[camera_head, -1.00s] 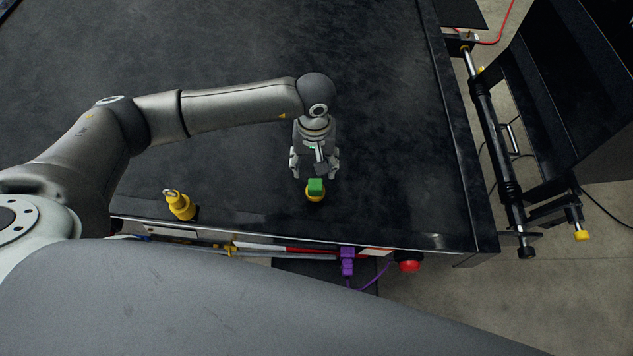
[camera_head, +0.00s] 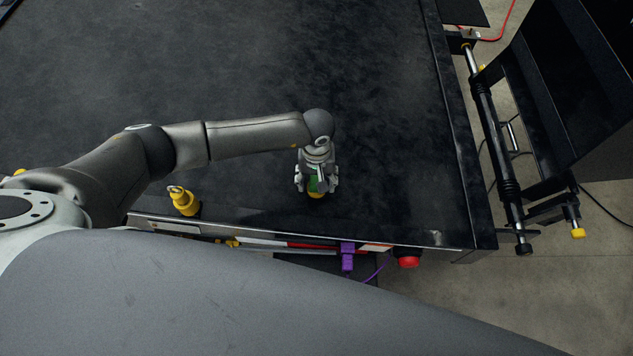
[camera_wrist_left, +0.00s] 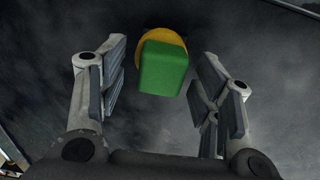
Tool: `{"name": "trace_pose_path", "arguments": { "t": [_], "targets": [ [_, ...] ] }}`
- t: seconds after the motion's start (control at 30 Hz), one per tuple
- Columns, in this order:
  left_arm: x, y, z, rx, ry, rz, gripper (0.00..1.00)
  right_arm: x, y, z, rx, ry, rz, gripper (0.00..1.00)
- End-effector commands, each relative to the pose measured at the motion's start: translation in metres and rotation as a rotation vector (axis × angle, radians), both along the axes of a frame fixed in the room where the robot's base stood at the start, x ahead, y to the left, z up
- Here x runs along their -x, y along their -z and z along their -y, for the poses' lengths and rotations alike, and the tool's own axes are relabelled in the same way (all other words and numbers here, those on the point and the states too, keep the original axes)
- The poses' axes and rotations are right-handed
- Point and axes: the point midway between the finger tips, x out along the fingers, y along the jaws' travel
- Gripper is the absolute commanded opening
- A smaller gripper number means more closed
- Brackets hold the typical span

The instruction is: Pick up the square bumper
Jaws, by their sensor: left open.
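The square bumper (camera_head: 313,184) is a green block on a round yellow base, standing on the dark table near its front edge. In the head view it is partly hidden by my left gripper (camera_head: 316,183), which reaches down over it. In the left wrist view the green block of the bumper (camera_wrist_left: 163,68) shows at the top middle, with its yellow base behind it. The open fingers of my left gripper (camera_wrist_left: 163,75) are on either side of it, with a gap to each. My right gripper is not in view.
A yellow fixture (camera_head: 184,203) stands on the table (camera_head: 220,70) left of the bumper. Below the front edge are a purple connector (camera_head: 347,258) and a red knob (camera_head: 408,262). A black rack (camera_head: 560,110) stands beyond the table's right edge. The table behind the gripper is clear.

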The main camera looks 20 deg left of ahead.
Motion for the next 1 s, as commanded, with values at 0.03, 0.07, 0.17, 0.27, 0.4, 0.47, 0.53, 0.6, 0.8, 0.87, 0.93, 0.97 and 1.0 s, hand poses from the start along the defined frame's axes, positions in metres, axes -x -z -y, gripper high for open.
{"name": "trace_pose_path", "arguments": {
  "t": [0.03, 0.07, 0.17, 0.27, 0.4, 0.47, 0.53, 0.6, 0.8, 0.87, 0.93, 0.97, 1.0],
  "targets": [
    [0.000, 0.000, 0.000, 0.000, 0.000, 0.000, 0.59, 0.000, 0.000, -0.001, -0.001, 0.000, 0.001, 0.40],
    [0.000, 0.000, 0.000, 0.000, 0.000, 0.000, 0.58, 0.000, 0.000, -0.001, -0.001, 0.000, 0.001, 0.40],
    [0.000, 0.000, 0.000, 0.000, 0.000, 0.000, 0.45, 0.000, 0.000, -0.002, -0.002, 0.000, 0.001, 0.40],
    [0.000, 0.000, 0.000, 0.000, 0.000, 0.000, 0.32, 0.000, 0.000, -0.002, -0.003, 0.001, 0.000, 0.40],
    [0.000, 0.000, 0.000, 0.000, 0.000, 0.000, 0.14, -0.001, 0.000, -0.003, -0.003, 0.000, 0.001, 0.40],
    [0.000, -0.001, 0.000, 0.000, 0.000, 0.000, 0.10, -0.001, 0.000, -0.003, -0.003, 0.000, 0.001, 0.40],
    [0.000, -0.001, 0.000, 0.000, 0.000, 0.000, 0.10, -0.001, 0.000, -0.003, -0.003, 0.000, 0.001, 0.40],
    [0.000, -0.001, 0.000, 0.000, 0.000, 0.000, 0.10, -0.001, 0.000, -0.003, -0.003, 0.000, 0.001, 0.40],
    [-0.001, -0.005, 0.000, 0.001, 0.000, 0.001, 0.10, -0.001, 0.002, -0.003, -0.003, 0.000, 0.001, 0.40],
    [-0.001, -0.008, 0.000, 0.001, 0.001, 0.001, 0.10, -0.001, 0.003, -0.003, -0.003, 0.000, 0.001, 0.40],
    [-0.001, -0.014, 0.000, 0.000, 0.001, 0.003, 0.10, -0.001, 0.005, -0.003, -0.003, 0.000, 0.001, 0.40],
    [-0.001, -0.017, 0.000, 0.001, 0.001, 0.004, 0.10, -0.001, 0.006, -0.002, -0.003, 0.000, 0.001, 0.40],
    [-0.002, -0.022, 0.000, 0.001, 0.001, 0.004, 0.10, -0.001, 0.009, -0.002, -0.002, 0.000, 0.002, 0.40]
  ]
}}
